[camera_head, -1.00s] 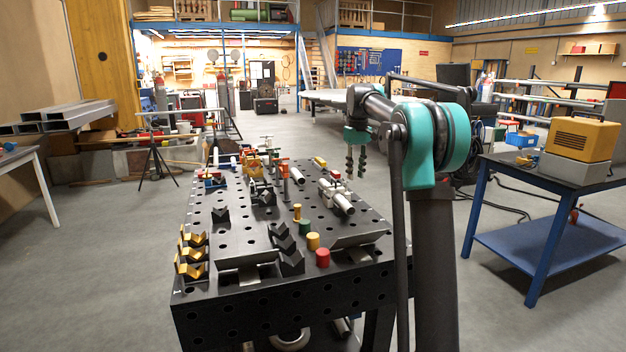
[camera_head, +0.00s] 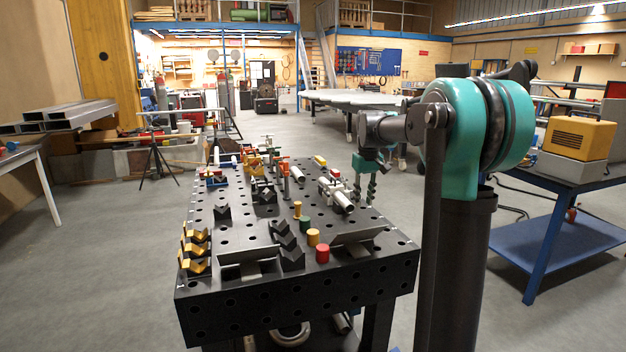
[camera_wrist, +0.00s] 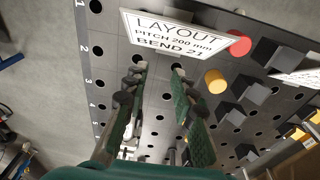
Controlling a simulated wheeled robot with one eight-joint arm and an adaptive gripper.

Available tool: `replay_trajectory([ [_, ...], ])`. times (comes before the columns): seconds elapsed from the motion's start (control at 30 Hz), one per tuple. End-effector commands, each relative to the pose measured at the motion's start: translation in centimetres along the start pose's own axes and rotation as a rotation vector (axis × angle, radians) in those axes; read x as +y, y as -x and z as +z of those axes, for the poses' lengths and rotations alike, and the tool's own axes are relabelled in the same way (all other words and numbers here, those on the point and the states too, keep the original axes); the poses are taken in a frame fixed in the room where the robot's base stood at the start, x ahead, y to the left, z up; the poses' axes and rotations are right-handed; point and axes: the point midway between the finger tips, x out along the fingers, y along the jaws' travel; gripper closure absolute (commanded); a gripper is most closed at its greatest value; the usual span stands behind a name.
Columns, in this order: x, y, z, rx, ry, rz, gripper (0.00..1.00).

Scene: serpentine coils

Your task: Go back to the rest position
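My gripper (camera_head: 365,190) hangs with its fingers pointing down, above the right side of the black perforated welding table (camera_head: 330,285). In the wrist view my gripper (camera_wrist: 160,92) shows two green-padded fingers set apart. The gripper is open and holds nothing that I can see. My arm's teal joint stands at the right of the head view.
The table carries gold V-blocks (camera_head: 196,250), dark V-blocks (camera_head: 288,240), a red cylinder (camera_head: 323,253), a yellow cylinder (camera_head: 313,237) and clamped tubes (camera_head: 340,195). A white layout sign (camera_wrist: 172,35) shows in the wrist view. A blue bench (camera_head: 560,240) stands right.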

Motion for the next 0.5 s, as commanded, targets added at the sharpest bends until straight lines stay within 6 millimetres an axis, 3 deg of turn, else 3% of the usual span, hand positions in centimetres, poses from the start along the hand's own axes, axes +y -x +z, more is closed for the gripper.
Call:
replay_trajectory([
  [0.03,-0.4,-1.0,2.1,0.015,-0.018,0.004,0.74],
  [0.37,-3.3,-8.7,16.3,0.128,-0.157,0.029,0.74],
  [0.5,-5.1,-12.6,23.4,0.18,-0.218,0.036,0.74],
])
